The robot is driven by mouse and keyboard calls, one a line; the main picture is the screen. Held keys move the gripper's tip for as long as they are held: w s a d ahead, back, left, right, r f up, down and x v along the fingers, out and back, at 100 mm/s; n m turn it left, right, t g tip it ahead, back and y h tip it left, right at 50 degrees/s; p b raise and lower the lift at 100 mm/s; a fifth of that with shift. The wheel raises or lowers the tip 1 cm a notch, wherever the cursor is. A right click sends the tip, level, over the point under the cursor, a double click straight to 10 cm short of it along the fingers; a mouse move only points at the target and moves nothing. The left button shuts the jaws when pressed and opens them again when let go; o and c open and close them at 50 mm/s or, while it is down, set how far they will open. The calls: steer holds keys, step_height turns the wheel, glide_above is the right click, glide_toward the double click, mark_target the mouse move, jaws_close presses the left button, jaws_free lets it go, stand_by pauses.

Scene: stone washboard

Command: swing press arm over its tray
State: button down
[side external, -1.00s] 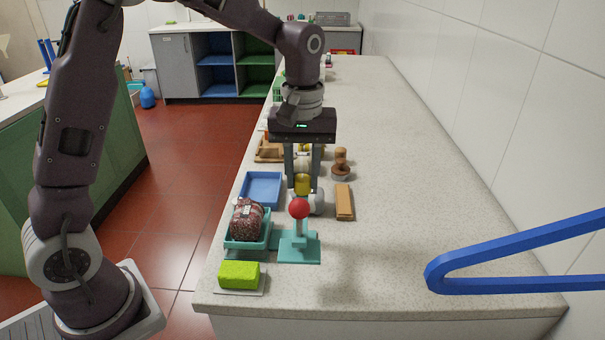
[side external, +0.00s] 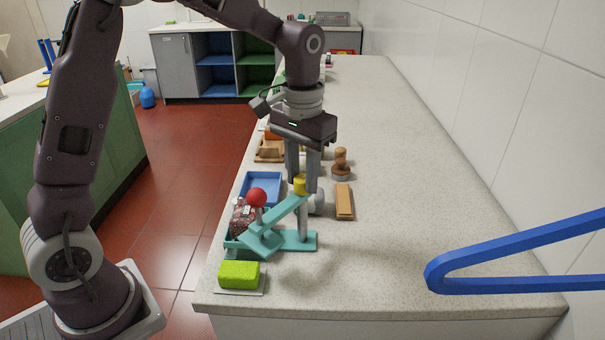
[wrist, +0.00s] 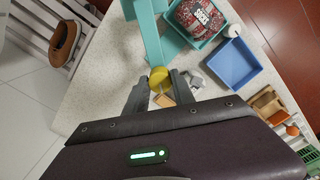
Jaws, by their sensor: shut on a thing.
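The teal press arm (side external: 280,215) slants from the grey post by my gripper toward the front left. A yellow knob (side external: 300,184) is at the arm's rear end. My gripper (side external: 301,187) is shut on this knob. In the wrist view the knob (wrist: 158,77) sits between my fingertips, and the arm (wrist: 149,32) runs beside the tray (wrist: 190,38).
A lime green block (side external: 239,275) lies in front of the tray. A blue tray (side external: 262,186) is behind it. A wooden block (side external: 344,202) and a wooden-handled stamp (side external: 340,163) stand to the right. The counter's right side is clear up to a blue bar (side external: 520,255).

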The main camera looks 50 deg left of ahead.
steer(key=m, duration=0.5)
steer(key=shift+m, duration=0.3)
steer(key=m, duration=0.4)
steer(key=shift+w+m, duration=0.1)
steer(key=shift+m, duration=0.5)
steer(key=c, duration=1.1)
jaws_free()
steer(key=shift+o, duration=0.2)
step_height(320, 180, up, 7)
steer(key=shift+r, duration=0.1)
